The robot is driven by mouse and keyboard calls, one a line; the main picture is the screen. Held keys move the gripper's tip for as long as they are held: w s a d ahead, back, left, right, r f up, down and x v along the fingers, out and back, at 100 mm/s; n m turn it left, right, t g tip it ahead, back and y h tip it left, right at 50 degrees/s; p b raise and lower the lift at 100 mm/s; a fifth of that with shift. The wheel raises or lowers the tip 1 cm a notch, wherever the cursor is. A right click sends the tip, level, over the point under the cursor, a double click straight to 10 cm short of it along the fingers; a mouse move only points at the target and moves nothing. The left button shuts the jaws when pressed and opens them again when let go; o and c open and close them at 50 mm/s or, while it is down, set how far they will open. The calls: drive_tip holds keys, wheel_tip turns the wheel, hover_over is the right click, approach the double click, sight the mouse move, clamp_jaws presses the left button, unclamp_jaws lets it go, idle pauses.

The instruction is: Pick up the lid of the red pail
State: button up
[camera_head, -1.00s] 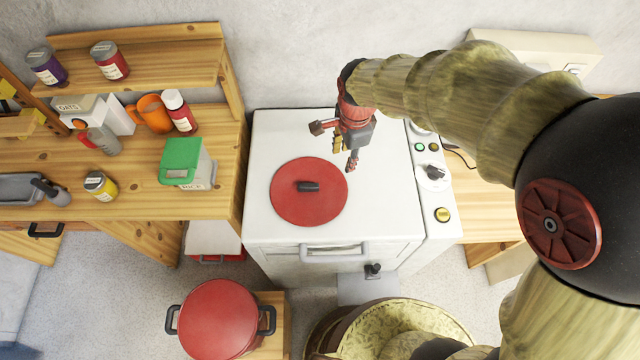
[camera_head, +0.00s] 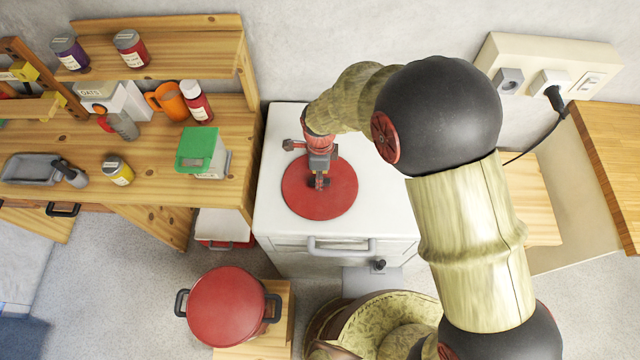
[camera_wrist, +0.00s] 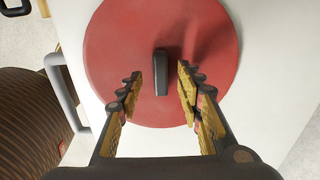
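A flat round red lid (camera_head: 335,205) with a short black bar handle lies on top of the white appliance. The wrist view shows the same lid (camera_wrist: 110,45) with its handle (camera_wrist: 160,72) upright in the picture. My gripper (camera_head: 320,184) is over the middle of the lid. In the wrist view my gripper (camera_wrist: 160,74) is open, one finger on each side of the handle, with gaps on both sides. Whether the fingertips touch the lid, I cannot tell. A round red pail (camera_head: 226,306) with two dark side handles stands on a wooden stand at the lower left.
The white appliance (camera_head: 385,205) has a front bar handle (camera_head: 341,245). A wooden bench (camera_head: 145,165) at left holds a green-topped box (camera_head: 197,150), bottles and an orange mug (camera_head: 167,101). A wall outlet box (camera_head: 545,65) is at the upper right.

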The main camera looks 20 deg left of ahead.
drive_tip(key=shift+w+f, duration=0.1)
drive_tip(key=shift+f, duration=0.7)
drive_tip(key=shift+c, duration=0.6)
drive_tip(key=c, duration=0.7)
clamp_jaws()
